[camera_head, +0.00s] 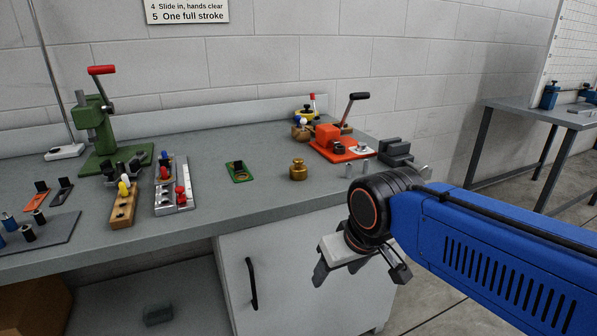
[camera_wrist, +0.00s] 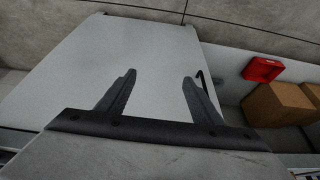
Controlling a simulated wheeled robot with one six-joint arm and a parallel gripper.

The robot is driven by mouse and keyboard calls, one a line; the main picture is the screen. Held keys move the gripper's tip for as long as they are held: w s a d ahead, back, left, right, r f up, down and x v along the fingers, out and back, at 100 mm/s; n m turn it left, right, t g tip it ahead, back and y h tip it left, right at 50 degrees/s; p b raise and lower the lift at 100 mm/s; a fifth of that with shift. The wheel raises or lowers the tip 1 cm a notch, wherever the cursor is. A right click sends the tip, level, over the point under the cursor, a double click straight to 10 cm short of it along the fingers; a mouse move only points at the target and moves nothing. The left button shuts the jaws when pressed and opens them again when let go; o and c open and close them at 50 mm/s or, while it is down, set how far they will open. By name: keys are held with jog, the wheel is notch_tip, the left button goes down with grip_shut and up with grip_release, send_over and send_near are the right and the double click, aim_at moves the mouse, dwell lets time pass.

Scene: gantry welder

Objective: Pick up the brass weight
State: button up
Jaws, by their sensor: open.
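The brass weight (camera_head: 298,170) stands upright on the grey bench top, right of the middle of the bench. It is a short gold cylinder with a knob on top. My gripper (camera_head: 358,280) is in front of the bench, below and to the right of the weight, apart from it. Its two fingers are spread and empty. In the wrist view my gripper (camera_wrist: 160,85) shows both fingers apart with nothing between them. The weight does not show in the wrist view.
The grey bench (camera_head: 225,202) has a white cabinet (camera_head: 295,270) below. Left of the weight lies a small green board (camera_head: 240,178). Behind right stand an orange lever press (camera_head: 330,150) and dark blocks (camera_head: 396,151). A green press (camera_head: 105,155) stands far left. The bench front near the weight is clear.

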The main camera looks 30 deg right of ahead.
jog(key=w+d+r+m+g, duration=0.1)
jog(key=w+r+m+g, duration=0.1)
jog(key=w+r+m, duration=1)
notch_tip(320, 180, up, 17)
jog(key=m+g, duration=0.3)
jog(key=m, duration=0.4)
send_over(299, 159)
jog(key=f, duration=1.1)
jog(key=shift+s+a, duration=0.25)
jog(key=shift+s, duration=0.05)
jog(key=shift+w+d+f, duration=0.1)
jog(key=shift+w+f, duration=0.05)
jog(key=shift+f, duration=1.3)
jog(key=shift+w+d+f, duration=0.1)
jog(key=shift+w+f, duration=0.05)
jog(key=shift+f, duration=1.3)
grip_shut()
jog(key=shift+r, duration=0.1)
